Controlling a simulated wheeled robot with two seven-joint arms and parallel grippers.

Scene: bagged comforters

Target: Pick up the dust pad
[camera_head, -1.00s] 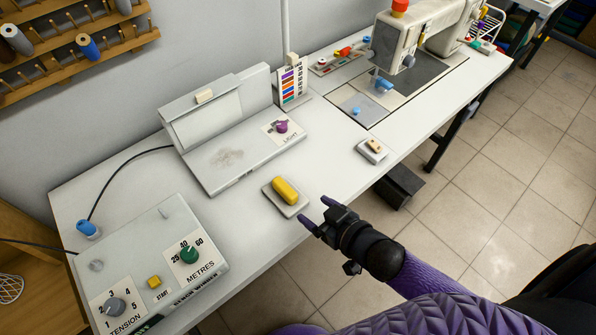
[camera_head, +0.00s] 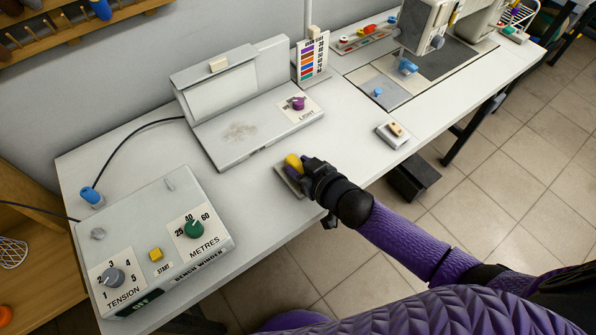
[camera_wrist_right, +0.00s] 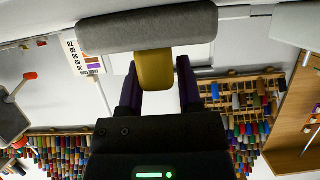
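The dust pad is a grey pad (camera_head: 285,177) with a yellow block handle (camera_head: 293,161), near the front edge of the white bench. In the right wrist view the grey pad (camera_wrist_right: 150,27) lies across the top, with the yellow handle (camera_wrist_right: 154,70) between my fingers. My right gripper (camera_head: 300,171) is at the pad, hiding part of it. In the wrist view its fingers (camera_wrist_right: 158,84) stand open on both sides of the handle, with a gap visible at the right finger. My left gripper is not in view.
The bench winder (camera_head: 160,235) stands at the left. A light box (camera_head: 260,136) with a grey smudge lies behind the pad. A small tray (camera_head: 392,138) with a beige piece sits to the right, before the sewing machine (camera_head: 428,25). Bare bench lies around the pad.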

